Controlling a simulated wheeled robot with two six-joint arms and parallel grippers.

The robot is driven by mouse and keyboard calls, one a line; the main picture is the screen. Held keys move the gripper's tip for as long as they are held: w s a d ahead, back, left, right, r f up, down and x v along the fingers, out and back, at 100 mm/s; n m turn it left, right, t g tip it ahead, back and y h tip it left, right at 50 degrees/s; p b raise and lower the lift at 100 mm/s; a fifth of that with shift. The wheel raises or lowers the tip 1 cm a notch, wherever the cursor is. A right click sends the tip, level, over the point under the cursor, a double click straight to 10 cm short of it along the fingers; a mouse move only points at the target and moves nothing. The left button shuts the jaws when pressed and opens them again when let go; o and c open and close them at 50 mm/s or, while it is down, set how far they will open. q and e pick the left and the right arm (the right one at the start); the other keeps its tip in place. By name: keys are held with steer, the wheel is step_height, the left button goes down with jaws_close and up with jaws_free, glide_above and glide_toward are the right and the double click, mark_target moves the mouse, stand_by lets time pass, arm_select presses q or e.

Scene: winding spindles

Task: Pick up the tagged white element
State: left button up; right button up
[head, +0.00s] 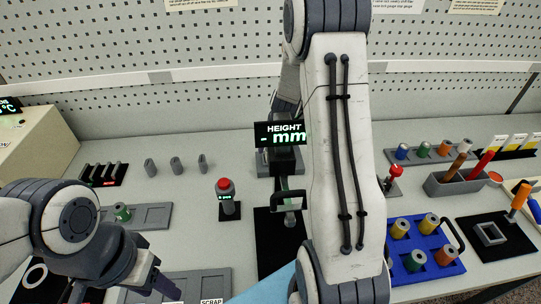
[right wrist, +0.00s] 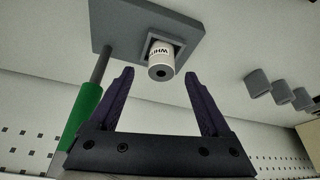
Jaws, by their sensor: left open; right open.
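The white element (right wrist: 161,60) is a small cylinder with a partly readable "WHI" label and a dark hole in its end. In the right wrist view it sits in a square socket of a grey plate (right wrist: 118,22). My right gripper (right wrist: 160,74) is open, its two dark fingers on either side of the element, with visible gaps. I cannot make out the element in the head view, where my right arm covers the middle. My left gripper (head: 160,284) is at the lower left, open and empty, partly cut off by the frame.
A height gauge display (head: 284,134) stands behind my right arm. A red-topped button post (head: 226,196) is left of it. A blue tray of spools (head: 400,262) and a grey holder (head: 462,184) are on the right. A green handle (right wrist: 84,110) is close to my right gripper.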

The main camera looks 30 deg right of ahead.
mark_target(271, 150)
steer(key=x, duration=0.4)
steer(key=shift+a+b, duration=0.1)
steer(key=shift+b, duration=0.25)
steer(key=shift+r, duration=0.1)
jaws_close()
